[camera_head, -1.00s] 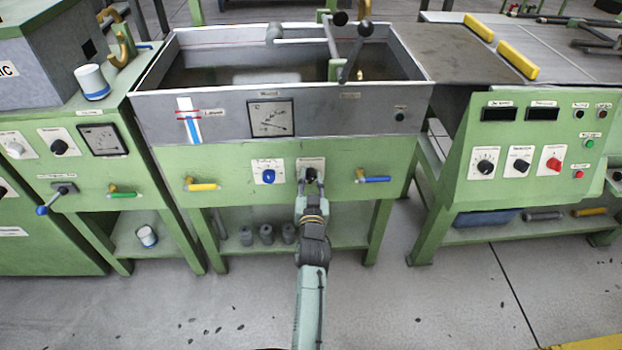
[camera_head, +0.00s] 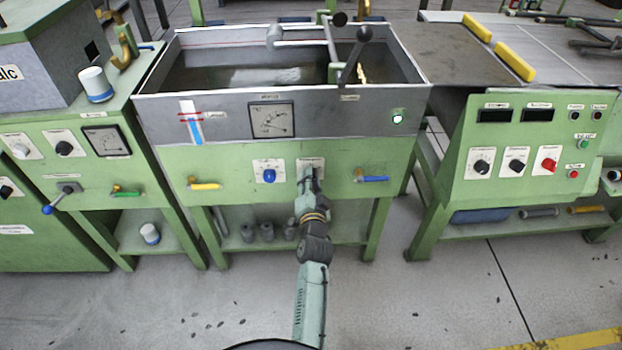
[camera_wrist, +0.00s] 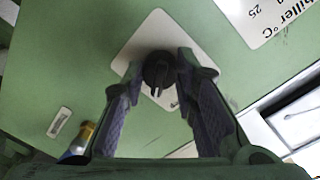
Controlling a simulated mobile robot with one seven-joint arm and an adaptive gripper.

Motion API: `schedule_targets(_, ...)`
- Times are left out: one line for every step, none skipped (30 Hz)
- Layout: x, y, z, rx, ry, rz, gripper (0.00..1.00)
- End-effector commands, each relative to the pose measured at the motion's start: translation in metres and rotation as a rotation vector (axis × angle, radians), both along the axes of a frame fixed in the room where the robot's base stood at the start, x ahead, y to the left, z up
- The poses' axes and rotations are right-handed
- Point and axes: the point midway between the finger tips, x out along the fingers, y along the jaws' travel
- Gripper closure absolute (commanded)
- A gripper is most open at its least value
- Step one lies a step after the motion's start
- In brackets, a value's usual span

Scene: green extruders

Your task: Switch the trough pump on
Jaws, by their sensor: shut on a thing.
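The trough (camera_head: 215,115) is a grey open tank on a green stand, with water (camera_head: 260,77) in it. My gripper (camera_head: 312,174) is at the stand's front panel, shut on the black rotary knob (camera_wrist: 157,72) on a white plate (camera_wrist: 150,33). In the wrist view, the two fingers flank the knob, and its pointer mark faces down in the picture. In the head view the knob is mostly hidden by my gripper. A small lamp (camera_head: 397,119) at the trough's right front glows bright. A dial gauge (camera_head: 271,120) sits mid-front.
A blue knob (camera_head: 269,175) is just left of my gripper. A yellow-handled valve (camera_head: 204,186) and a blue-handled valve (camera_head: 372,179) stick out on either side. A control panel (camera_head: 530,150) stands to the right. The floor in front is clear.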

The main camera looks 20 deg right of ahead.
Motion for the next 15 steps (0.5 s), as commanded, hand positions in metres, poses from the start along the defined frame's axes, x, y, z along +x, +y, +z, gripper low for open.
schedule_targets(0.0014, 0.0006, 0.0030, 0.010, -0.008, 0.001, 1.00)
schedule_targets(0.0014, 0.0006, 0.0030, 0.016, -0.010, 0.001, 1.00)
schedule_targets(0.0014, 0.0006, 0.0030, 0.021, -0.011, 0.002, 1.00)
schedule_targets(0.0014, 0.0006, 0.0030, 0.025, -0.012, 0.001, 1.00)
schedule_targets(0.0014, 0.0006, 0.0030, 0.026, -0.013, 0.001, 1.00)
schedule_targets(0.0014, 0.0007, 0.0029, 0.029, -0.014, 0.001, 1.00)
schedule_targets(0.0015, 0.0006, 0.0030, 0.030, -0.014, 0.001, 1.00)
schedule_targets(0.0015, 0.0006, 0.0029, 0.031, -0.014, 0.001, 1.00)
schedule_targets(0.0015, 0.0006, 0.0029, 0.032, -0.015, 0.001, 1.00)
schedule_targets(0.0015, 0.0006, 0.0029, 0.032, -0.015, 0.001, 1.00)
schedule_targets(0.0015, 0.0006, 0.0029, 0.032, -0.015, 0.002, 1.00)
schedule_targets(0.0015, 0.0007, 0.0030, 0.032, -0.015, 0.002, 1.00)
schedule_targets(0.0015, 0.0007, 0.0030, 0.032, -0.015, 0.002, 1.00)
schedule_targets(0.0015, 0.0007, 0.0030, 0.032, -0.015, 0.002, 1.00)
schedule_targets(0.0015, 0.0008, 0.0031, 0.032, -0.015, 0.002, 1.00)
